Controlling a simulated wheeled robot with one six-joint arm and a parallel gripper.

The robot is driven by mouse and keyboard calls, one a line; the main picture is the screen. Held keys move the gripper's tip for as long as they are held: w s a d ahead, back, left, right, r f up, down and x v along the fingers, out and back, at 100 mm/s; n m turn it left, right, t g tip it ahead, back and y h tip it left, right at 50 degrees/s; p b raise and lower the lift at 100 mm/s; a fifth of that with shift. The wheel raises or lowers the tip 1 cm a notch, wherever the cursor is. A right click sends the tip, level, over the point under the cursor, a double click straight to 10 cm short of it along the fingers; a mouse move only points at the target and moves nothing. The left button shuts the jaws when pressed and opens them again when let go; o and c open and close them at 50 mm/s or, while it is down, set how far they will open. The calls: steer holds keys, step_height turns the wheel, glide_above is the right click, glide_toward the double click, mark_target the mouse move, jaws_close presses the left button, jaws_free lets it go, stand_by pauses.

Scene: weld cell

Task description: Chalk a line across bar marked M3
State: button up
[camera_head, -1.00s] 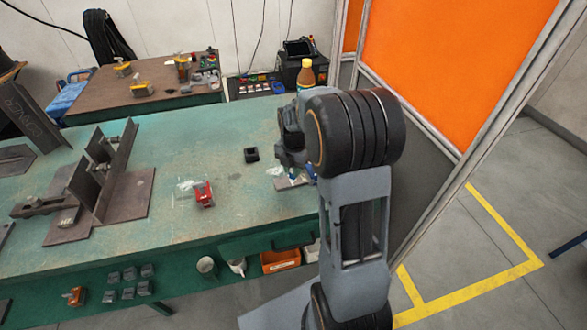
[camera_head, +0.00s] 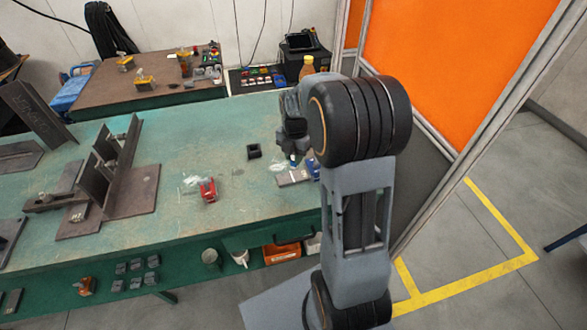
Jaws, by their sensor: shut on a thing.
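My gripper (camera_head: 293,147) hangs over the right end of the green bench (camera_head: 160,215), partly hidden by my own arm. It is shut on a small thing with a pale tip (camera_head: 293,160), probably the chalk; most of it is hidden. Just below lies a flat grey bar (camera_head: 293,179). No marking on it is readable, so I cannot tell whether it is M3. The pale tip looks close above the bar; I cannot tell whether they touch. No clear chalk line shows on it.
A small black square holder (camera_head: 254,151) and a red clamp-like thing (camera_head: 208,190) stand left of the bar. A steel fixture (camera_head: 110,170) fills the bench's left part. A bottle (camera_head: 307,67) stands behind my arm. An orange screen (camera_head: 450,65) borders the right.

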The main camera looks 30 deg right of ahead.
mark_target(294, 168)
steer(key=shift+f, duration=0.1)
steer(key=shift+f+b, duration=2.15)
steer(key=shift+f, duration=0.95)
steer(key=shift+f, duration=0.4)
steer(key=shift+w+r, duration=0.1)
steer(key=shift+w, duration=0.25)
steer(key=shift+w+d, duration=0.1)
steer(key=shift+w, duration=0.15)
steer(key=shift+w, duration=0.25)
steer(key=shift+w+d+f, duration=0.1)
steer(key=shift+w+f, duration=0.1)
steer(key=shift+w, duration=0.15)
steer(key=shift+w, duration=0.15)
steer(key=shift+w+p, duration=0.25)
steer(key=shift+p, duration=0.05)
